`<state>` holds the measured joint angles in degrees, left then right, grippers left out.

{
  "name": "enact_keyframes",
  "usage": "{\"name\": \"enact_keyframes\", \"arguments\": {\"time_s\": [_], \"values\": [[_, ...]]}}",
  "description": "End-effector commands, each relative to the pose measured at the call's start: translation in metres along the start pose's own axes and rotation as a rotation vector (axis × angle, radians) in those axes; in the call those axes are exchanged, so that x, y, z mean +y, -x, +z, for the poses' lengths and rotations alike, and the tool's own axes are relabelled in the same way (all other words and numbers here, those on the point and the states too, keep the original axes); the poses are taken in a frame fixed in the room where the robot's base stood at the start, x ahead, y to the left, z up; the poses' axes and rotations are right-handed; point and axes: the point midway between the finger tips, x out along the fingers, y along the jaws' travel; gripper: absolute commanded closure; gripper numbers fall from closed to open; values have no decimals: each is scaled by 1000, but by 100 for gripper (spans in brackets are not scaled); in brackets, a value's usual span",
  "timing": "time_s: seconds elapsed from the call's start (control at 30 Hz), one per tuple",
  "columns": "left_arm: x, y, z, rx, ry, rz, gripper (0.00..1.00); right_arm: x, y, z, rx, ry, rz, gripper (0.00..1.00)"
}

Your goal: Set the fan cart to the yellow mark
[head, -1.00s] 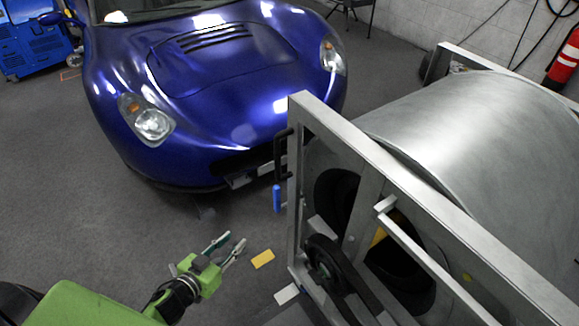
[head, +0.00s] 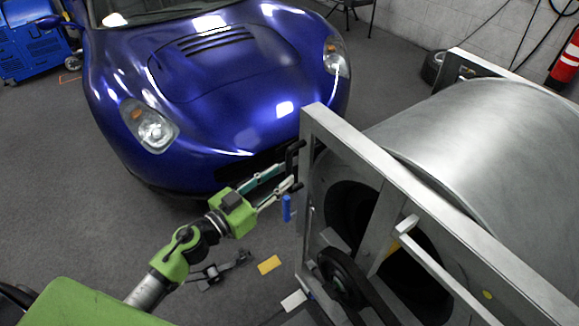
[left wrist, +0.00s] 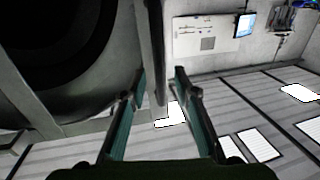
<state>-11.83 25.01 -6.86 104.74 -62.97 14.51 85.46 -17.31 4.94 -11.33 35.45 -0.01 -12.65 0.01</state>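The fan cart (head: 375,165) is a big silver metal frame with a round drum, at the right of the head view. A black upright handle (head: 300,146) is on its left edge, with a blue grip (head: 286,208) just below. A yellow mark (head: 269,265) lies flat on the floor left of the cart's base. My left gripper (head: 287,173) is open, its fingertips at the handle. In the left wrist view its teal fingers (left wrist: 160,75) are apart, with a dark upright bar between them; I cannot tell whether they touch it. My right gripper is not in view.
A blue car (head: 215,85) stands close behind my left gripper. A white mark (head: 293,300) lies by the cart's base. A blue machine (head: 35,45) is at the far left and a fire extinguisher (head: 566,60) at the far right. The floor at left is clear.

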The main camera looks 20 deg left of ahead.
Motion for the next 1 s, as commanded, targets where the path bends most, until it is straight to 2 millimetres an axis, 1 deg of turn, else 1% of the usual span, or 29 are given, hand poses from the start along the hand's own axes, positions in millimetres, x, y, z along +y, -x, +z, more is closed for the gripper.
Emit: {"name": "enact_keyframes", "arguments": {"time_s": [0.03,0.1,0.2,0.3,0.5,0.63,0.67,0.7,0.77,1.0], "values": [[0,-11,-2,3,0,-1,72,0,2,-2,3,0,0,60],[0,-22,-2,3,0,0,72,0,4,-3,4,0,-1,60],[0,-34,-1,2,1,-1,72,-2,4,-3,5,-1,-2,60],[0,-41,0,1,0,0,72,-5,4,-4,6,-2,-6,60],[0,-45,1,-1,0,0,72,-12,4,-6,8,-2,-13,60],[0,-45,1,-1,0,0,72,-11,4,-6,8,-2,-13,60],[0,-45,1,-1,0,0,74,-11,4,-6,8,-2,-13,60],[0,-45,1,0,1,0,85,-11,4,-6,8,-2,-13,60],[0,-45,1,0,0,0,100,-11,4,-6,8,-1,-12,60],[0,-45,0,0,0,0,100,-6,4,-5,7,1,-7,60]]}}
